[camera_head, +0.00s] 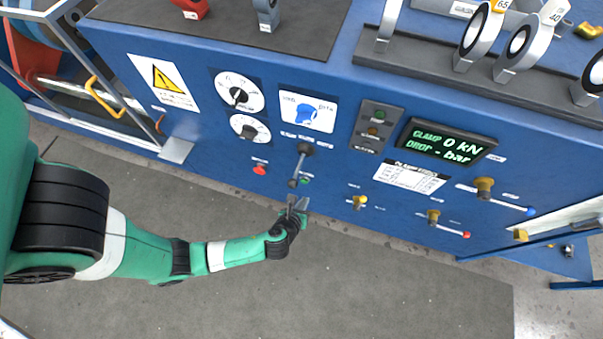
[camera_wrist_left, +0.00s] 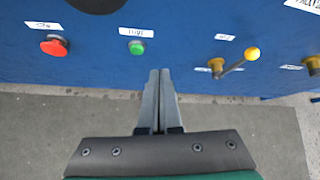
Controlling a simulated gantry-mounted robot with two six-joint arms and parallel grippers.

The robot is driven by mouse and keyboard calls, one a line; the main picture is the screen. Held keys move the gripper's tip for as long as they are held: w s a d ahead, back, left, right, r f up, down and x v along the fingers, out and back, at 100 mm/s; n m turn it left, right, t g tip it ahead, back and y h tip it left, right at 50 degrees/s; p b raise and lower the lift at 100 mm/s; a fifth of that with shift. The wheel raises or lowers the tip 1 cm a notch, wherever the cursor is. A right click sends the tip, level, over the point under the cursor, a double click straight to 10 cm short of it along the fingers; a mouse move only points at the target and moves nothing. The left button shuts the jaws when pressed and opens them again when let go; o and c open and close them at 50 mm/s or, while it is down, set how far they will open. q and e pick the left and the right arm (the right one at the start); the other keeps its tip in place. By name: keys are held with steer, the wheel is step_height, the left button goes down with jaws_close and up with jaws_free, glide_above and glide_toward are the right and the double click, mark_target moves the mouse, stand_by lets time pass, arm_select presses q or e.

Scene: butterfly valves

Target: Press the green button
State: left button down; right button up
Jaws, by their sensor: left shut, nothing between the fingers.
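The green button (camera_wrist_left: 137,47) sits on the blue front panel, under a small white label, in the left wrist view. In the head view the green button (camera_head: 305,181) is small, just above my left gripper (camera_head: 298,203). My left gripper, also in the left wrist view (camera_wrist_left: 159,73), is shut and empty. Its fingertips point at the panel, a little below and to the right of the green button in the wrist view, and look apart from it. My right gripper is in neither view.
A red button (camera_wrist_left: 54,46) lies left of the green one. A yellow-knobbed valve lever (camera_wrist_left: 242,60) sticks out to the right. The grey floor (camera_head: 380,280) below the panel is clear.

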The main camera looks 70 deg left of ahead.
mark_target(304, 181)
arm_select(q)
steer(key=s+a+f+m+g, duration=0.1)
steer(key=s+f+m, duration=0.1)
steer(key=s+f, duration=0.2)
steer(key=shift+s+f+b, duration=0.15)
steer(key=shift+f+b, duration=0.3)
steer(key=shift+f, duration=0.1)
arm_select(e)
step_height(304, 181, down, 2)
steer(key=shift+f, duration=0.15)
arm_select(q)
steer(key=w+a+r+b+x, duration=0.1)
steer(key=a+r+b+x, duration=0.1)
steer(key=b+x, duration=0.7)
steer(key=x, duration=0.3)
steer(key=shift+w+a+f+b, duration=0.2)
steer(key=shift+w+b, duration=0.1)
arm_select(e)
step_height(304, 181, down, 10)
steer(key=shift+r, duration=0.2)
